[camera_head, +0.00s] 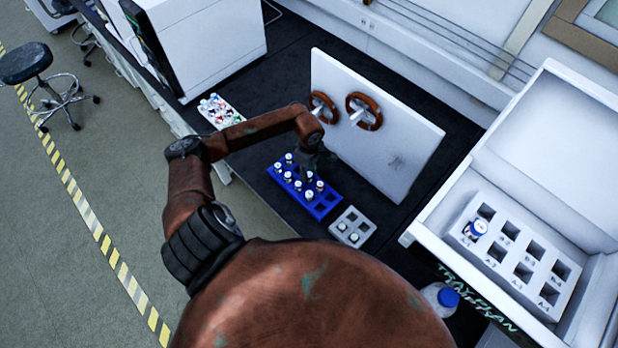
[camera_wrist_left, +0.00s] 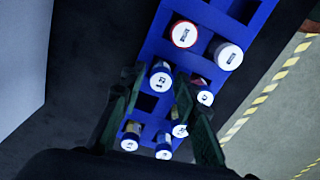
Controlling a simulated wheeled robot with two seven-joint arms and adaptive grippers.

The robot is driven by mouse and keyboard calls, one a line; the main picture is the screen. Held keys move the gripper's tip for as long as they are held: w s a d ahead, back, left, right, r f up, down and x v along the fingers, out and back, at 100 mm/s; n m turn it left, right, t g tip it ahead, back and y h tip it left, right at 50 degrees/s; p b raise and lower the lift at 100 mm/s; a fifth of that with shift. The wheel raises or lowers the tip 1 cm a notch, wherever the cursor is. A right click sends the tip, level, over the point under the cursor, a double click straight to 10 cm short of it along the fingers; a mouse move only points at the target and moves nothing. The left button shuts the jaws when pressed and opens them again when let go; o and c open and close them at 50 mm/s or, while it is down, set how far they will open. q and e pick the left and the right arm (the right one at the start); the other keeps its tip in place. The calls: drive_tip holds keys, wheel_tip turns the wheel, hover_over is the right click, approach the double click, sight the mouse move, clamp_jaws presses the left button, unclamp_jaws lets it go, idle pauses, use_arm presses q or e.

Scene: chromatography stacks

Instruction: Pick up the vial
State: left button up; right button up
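The blue rack (camera_head: 322,207) stands on the dark bench and holds several small vials with white caps, one of them a vial (camera_head: 309,195) near its middle. My left gripper (camera_head: 316,165) is over the rack and partly covers it. In the left wrist view the gripper (camera_wrist_left: 158,80) is open. A numbered white-capped vial (camera_wrist_left: 161,77) shows between its fingertips, and I cannot tell whether they touch it. A red-rimmed vial (camera_wrist_left: 184,34) and another white-capped vial (camera_wrist_left: 229,56) sit beyond the fingers. The task does not say which vial. My right gripper is not in view.
A grey rack (camera_head: 354,215) with a few vials stands right of the blue one. A white upright panel (camera_head: 410,135) with brown rings is behind. A blue-capped bottle (camera_head: 441,298) is in front.

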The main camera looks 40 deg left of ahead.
use_arm(q)
drive_tip(key=shift+f, duration=0.4)
drive_tip(key=c, duration=0.7)
drive_tip(key=shift+r, duration=0.1)
